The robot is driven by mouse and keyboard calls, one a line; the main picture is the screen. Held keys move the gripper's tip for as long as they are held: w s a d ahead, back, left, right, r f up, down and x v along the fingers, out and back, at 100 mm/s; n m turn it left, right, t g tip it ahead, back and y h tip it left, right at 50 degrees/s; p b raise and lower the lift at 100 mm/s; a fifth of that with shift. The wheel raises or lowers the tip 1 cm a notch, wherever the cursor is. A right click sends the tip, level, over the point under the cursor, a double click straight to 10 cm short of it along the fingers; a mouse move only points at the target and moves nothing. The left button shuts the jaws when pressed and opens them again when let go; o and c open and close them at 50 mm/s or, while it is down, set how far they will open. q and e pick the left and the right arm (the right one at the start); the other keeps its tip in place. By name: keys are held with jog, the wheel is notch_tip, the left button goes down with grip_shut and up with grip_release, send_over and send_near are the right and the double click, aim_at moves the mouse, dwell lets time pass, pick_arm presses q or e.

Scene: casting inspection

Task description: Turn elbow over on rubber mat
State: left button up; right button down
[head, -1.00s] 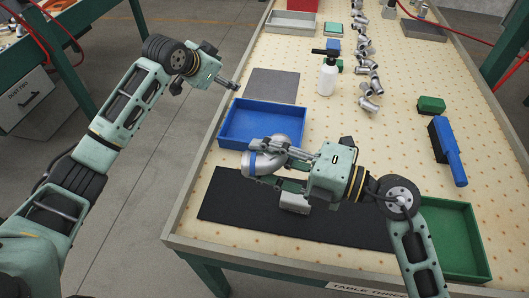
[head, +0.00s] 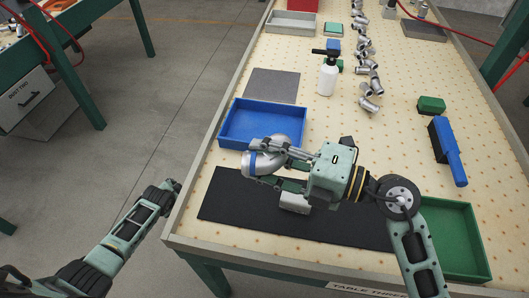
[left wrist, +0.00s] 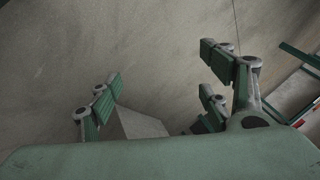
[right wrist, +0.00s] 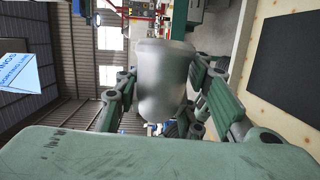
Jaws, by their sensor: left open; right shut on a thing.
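The silver pipe elbow (head: 252,164) with a blue band is in my right gripper (head: 272,164), above the far left part of the black rubber mat (head: 228,204). In the right wrist view the elbow (right wrist: 165,78) sits between the fingers, which are shut on it. The gripper hides part of it, and I cannot tell its exact height above the mat. My left gripper (head: 173,187) is off the table's left edge, small and dark in the head view. In the left wrist view its fingers (left wrist: 163,82) are wide apart and empty, over bare floor.
A blue tray (head: 224,132) lies just beyond the mat, close to the elbow. A green tray (head: 468,268) is at the right. A white bottle (head: 327,78), a grey mat (head: 272,85) and a row of metal fittings (head: 369,104) stand farther back. A blue tool (head: 448,152) lies right.

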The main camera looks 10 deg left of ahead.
pick_arm(q)
jog(key=s+a+f+g, duration=0.1)
jog(key=s+f, duration=0.5)
jog(key=s, duration=0.8)
jog(key=s+f+n+g, duration=0.15)
jog(key=s+f, duration=0.45)
jog(key=s, duration=0.7)
jog(key=s+a+f+g, duration=0.15)
jog(key=s+f, duration=0.45)
jog(key=s, duration=0.8)
jog(key=s+d+f+n+h, duration=0.1)
jog(key=s+d+f, duration=0.1)
jog(key=d, duration=0.8)
jog(key=s+d+f+n+h, duration=0.1)
jog(key=s+d+f+n, duration=0.1)
jog(key=d, duration=0.8)
jog(key=shift+g, duration=0.4)
